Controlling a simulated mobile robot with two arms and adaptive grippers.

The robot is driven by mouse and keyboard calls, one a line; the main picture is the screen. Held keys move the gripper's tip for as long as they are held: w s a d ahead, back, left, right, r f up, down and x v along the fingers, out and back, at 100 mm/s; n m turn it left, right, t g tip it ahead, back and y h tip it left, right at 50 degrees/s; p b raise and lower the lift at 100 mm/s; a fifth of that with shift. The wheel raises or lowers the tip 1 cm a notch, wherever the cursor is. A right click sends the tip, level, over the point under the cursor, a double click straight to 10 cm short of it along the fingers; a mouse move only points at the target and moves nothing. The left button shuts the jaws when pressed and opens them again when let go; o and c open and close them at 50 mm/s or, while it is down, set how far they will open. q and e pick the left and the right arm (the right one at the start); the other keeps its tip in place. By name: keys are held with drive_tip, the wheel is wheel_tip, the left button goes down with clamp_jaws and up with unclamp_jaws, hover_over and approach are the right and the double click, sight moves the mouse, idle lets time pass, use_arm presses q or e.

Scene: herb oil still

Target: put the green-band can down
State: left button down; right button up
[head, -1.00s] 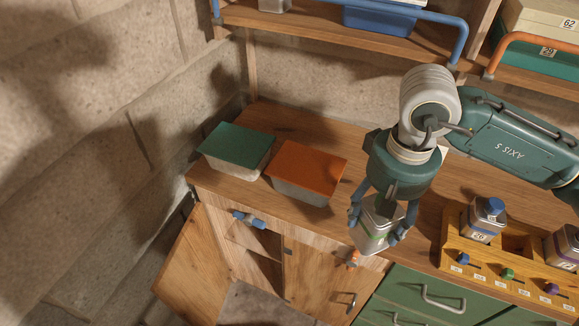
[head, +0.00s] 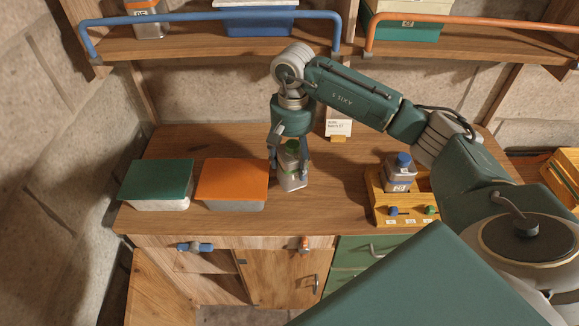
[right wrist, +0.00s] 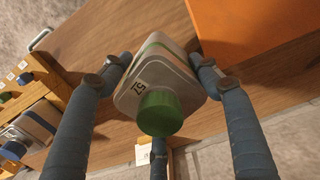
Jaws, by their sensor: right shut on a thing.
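My right gripper (head: 288,164) is shut on the green-band can (head: 291,180), a grey metal can with a green cap. The can is upright over the wooden counter (head: 330,200), right of the orange-lidded box. I cannot tell whether its base touches the wood. In the right wrist view the can (right wrist: 152,82) sits between the blue-grey fingers of the gripper (right wrist: 158,80), with its green cap toward the camera, a "51"-like number on its top and a green band along its side. My left gripper is not in view.
An orange-lidded box (head: 232,180) and a green-lidded box (head: 158,183) stand to the left. A yellow rack (head: 385,208) holding a blue-capped can (head: 400,172) stands to the right. A small card (head: 339,128) is behind. A cupboard door (head: 165,290) hangs open below.

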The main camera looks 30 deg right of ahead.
wheel_tip(320, 180, down, 3)
drive_tip(key=shift+s+r+p, duration=0.1)
drive_tip(key=shift+r+p, duration=0.05)
drive_tip(key=shift+p, duration=0.4)
drive_tip(key=shift+f, duration=0.6)
drive_tip(key=o, duration=1.4)
drive_tip(key=shift+o, duration=0.2)
